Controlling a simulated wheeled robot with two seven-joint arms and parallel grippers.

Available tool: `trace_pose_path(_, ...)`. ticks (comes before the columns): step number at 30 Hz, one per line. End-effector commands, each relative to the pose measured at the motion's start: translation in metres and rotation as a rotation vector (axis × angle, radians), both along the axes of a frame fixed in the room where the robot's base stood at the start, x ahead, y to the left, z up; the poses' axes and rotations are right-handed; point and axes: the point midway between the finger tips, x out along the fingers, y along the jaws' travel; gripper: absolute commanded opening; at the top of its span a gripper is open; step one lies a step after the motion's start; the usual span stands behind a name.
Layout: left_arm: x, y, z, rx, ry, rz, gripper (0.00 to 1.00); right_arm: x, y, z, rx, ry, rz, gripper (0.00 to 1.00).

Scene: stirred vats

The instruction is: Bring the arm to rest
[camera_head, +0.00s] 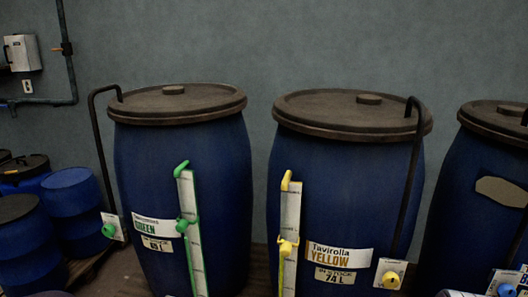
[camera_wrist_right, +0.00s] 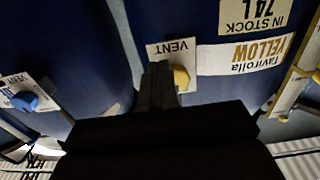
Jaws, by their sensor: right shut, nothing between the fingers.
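My right gripper (camera_wrist_right: 158,84) shows as a dark shape in the right wrist view, its fingers shut with nothing between them. In that upside-down picture its tip overlaps the area beside the yellow vent knob (camera_wrist_right: 181,78); I cannot tell whether they touch. The knob also shows in the head view (camera_head: 391,280), low on the right side of the yellow vat (camera_head: 345,190). Neither gripper shows in the head view, and my left gripper is in no view.
The green vat (camera_head: 185,160) stands left of the yellow vat, and another blue vat (camera_head: 470,190) stands at the right edge. The green (camera_head: 187,220) and yellow (camera_head: 288,245) level gauges stick out in front. Smaller drums (camera_head: 70,200) stand at the far left.

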Motion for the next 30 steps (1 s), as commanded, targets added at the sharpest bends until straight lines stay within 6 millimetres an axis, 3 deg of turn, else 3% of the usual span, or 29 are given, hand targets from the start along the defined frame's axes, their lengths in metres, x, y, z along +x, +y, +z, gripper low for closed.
trace_pose_path(6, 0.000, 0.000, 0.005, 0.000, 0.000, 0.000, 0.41, -0.028, 0.007, 0.000, 0.000, 0.003, 0.001, 0.00)
trace_pose_path(17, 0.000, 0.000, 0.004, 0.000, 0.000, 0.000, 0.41, -0.031, 0.008, -0.009, 0.009, 0.039, 0.001, 0.00)
trace_pose_path(20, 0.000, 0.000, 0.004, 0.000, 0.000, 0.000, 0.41, -0.042, 0.009, -0.053, 0.064, 0.252, -0.007, 0.00)
trace_pose_path(22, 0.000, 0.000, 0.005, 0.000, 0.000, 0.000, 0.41, -0.060, 0.012, -0.089, 0.126, 0.499, -0.019, 0.00)
trace_pose_path(24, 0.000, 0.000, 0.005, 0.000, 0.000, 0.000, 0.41, -0.084, 0.022, -0.108, 0.186, 0.763, -0.016, 0.00)
trace_pose_path(27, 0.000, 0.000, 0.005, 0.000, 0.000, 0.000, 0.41, -0.130, 0.051, -0.103, 0.250, 1.116, 0.013, 0.00)
trace_pose_path(30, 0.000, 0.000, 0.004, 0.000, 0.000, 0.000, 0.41, -0.179, 0.083, -0.070, 0.274, 1.396, 0.058, 0.00)
